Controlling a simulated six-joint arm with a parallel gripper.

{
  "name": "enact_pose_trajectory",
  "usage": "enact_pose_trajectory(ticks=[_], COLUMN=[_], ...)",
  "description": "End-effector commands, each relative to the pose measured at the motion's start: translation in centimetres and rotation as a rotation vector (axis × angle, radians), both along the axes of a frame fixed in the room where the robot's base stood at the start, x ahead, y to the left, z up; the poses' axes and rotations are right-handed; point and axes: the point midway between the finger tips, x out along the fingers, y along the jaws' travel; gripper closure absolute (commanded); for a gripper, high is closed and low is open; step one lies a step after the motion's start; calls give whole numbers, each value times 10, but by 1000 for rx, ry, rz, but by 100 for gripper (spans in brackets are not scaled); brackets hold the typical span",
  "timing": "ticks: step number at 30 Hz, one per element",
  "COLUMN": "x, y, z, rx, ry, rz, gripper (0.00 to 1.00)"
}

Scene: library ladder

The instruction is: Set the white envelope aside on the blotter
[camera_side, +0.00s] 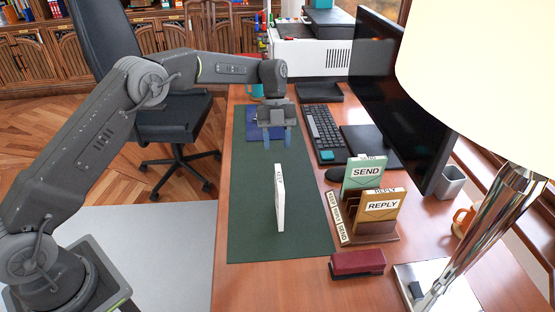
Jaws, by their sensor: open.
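The white envelope (280,200) stands upright on its edge on the dark green blotter (255,190), turned nearly edge-on to the camera, with small lettering on its narrow side. My gripper (275,138) is over the far part of the blotter, beyond the envelope and apart from it. Its two bluish fingers point down and are open, with nothing seen between them. Whether the fingertips touch the blotter I cannot tell. A blue flat item (260,124) lies behind my gripper and is partly hidden by it.
Right of the blotter stands a letter rack with a green SEND pocket (364,174) and a brown REPLY pocket (381,206). A red box-like item (357,264), keyboard (324,134), monitor (400,100) and lamp (490,225) stand right. The blotter's near left part is clear.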

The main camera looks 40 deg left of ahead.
Motion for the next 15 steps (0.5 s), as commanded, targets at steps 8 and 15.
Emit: enact_pose_trajectory(ticks=[8,15], x=[6,0], y=[6,6], z=[19,38], rx=[-1,31], ry=[2,-7], rz=[0,73], gripper=[58,58])
